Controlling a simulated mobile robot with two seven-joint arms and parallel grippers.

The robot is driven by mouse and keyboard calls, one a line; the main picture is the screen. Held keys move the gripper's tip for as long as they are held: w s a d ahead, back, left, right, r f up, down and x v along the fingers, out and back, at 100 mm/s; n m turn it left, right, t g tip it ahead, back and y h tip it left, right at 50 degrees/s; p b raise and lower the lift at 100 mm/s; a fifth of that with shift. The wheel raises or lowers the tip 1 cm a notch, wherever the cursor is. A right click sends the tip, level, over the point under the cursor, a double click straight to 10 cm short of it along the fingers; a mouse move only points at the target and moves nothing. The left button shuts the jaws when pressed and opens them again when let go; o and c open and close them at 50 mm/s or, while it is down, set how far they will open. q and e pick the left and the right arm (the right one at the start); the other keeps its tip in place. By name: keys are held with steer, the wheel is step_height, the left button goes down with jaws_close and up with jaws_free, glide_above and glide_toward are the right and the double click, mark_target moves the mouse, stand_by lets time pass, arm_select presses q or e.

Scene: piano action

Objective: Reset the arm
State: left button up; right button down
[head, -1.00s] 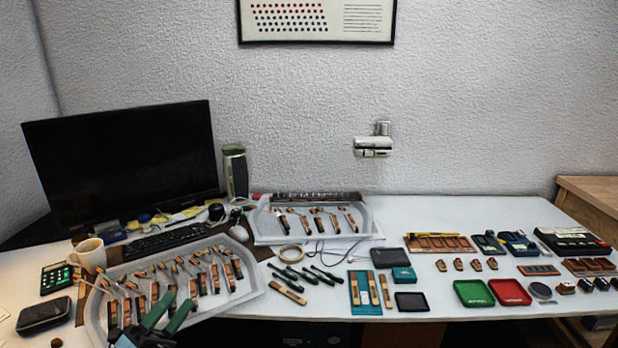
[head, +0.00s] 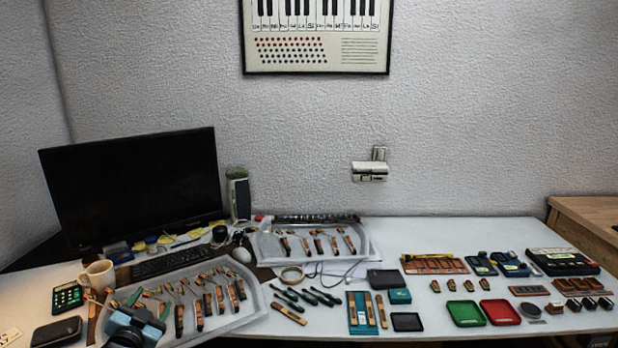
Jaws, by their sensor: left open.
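My left gripper (head: 136,324) shows at the lower left, in front of and over the near-left part of the near tray (head: 262,308). It is seen foreshortened, is open, and I see nothing held in it. The near tray holds several wood-and-metal piano action pieces (head: 207,303), and the gripper and wrist hide its near-left corner. My right gripper is not in view.
A mug (head: 98,276), a calculator (head: 67,297) and a dark case (head: 56,332) stand left of the gripper. The monitor (head: 135,190) is behind. A second tray (head: 262,247), dark-green tools (head: 300,297), a green tray (head: 465,313) and a red tray (head: 500,312) lie to the right.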

arm_select(q)
steer(key=s+d+f+n+g, duration=0.2)
steer(key=s+d+f+g, duration=0.25)
steer(key=s+f, duration=0.8)
steer(key=s+d+f+g+h, duration=0.1)
steer(key=s+d+f, duration=0.2)
steer(key=s, duration=0.8)
steer(key=s+d+f+n+g+h, duration=0.1)
steer(key=s+d+f, duration=0.3)
steer(key=s, duration=0.7)
steer(key=s+d+f+g+h, duration=0.1)
steer(key=s+d+f, duration=0.3)
steer(key=s, duration=0.7)
steer(key=shift+s+d+f+n+g, duration=0.25)
steer(key=shift+s+d+n+g, duration=0.25)
steer(key=shift+d, duration=0.55)
steer(key=shift+w, duration=0.1)
